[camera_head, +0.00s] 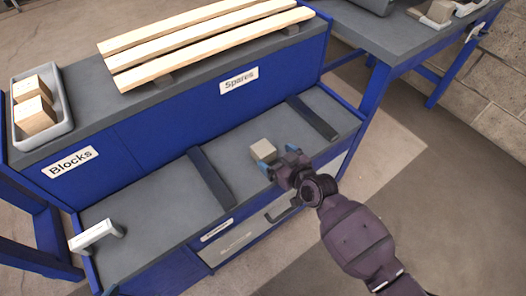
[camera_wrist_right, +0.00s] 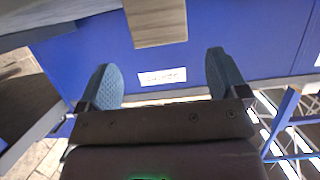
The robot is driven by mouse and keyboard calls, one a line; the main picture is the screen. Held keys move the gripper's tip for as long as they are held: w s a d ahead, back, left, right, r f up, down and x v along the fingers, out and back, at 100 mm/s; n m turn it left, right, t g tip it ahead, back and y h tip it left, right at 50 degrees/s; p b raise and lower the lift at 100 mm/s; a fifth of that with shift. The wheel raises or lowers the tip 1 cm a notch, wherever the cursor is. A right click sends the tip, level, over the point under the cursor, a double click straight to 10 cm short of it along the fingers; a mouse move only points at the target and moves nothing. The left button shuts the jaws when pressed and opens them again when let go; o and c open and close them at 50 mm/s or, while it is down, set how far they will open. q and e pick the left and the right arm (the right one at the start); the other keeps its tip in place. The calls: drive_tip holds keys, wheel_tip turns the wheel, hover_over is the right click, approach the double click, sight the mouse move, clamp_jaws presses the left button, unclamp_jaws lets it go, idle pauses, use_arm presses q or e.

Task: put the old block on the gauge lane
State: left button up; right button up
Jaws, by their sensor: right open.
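A grey-beige block (camera_head: 263,150) sits on the grey lower deck (camera_head: 155,215), between two dark crossbars. It looks greyer than the pale blocks in the tray. My right gripper (camera_head: 278,159) is beside it, on its near right side, with blue fingertips apart. In the right wrist view the fingers (camera_wrist_right: 164,80) are spread with nothing between them, and a wooden block (camera_wrist_right: 157,22) shows beyond the tips. I cannot tell whether a finger touches the block. No label in view reads as gauge lane. My left gripper is out of view.
The upper shelf holds a grey tray (camera_head: 68,123) of pale blocks and several planks (camera_head: 200,45). Dark crossbars (camera_head: 210,178) (camera_head: 312,118) span the lower deck. A white bar-shaped fixture (camera_head: 93,236) stands at its left end. Another bench (camera_head: 385,30) at right carries a greyish block (camera_head: 439,11).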

sight(264, 149)
drive_tip(key=shift+x, duration=1.05)
drive_tip(key=b+x, duration=0.1)
drive_tip(key=x, duration=0.1)
drive_tip(key=b+x, duration=0.1)
drive_tip(key=x, duration=0.1)
drive_tip(key=shift+s+f, duration=0.2)
drive_tip(key=shift+w+a, duration=0.35)
drive_tip(key=shift+w, duration=0.1)
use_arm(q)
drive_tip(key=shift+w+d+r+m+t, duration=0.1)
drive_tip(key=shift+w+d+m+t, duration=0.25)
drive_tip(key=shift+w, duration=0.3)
use_arm(e)
drive_tip(key=shift+r, duration=0.1)
drive_tip(key=c, duration=1)
drive_tip(key=shift+c, duration=0.5)
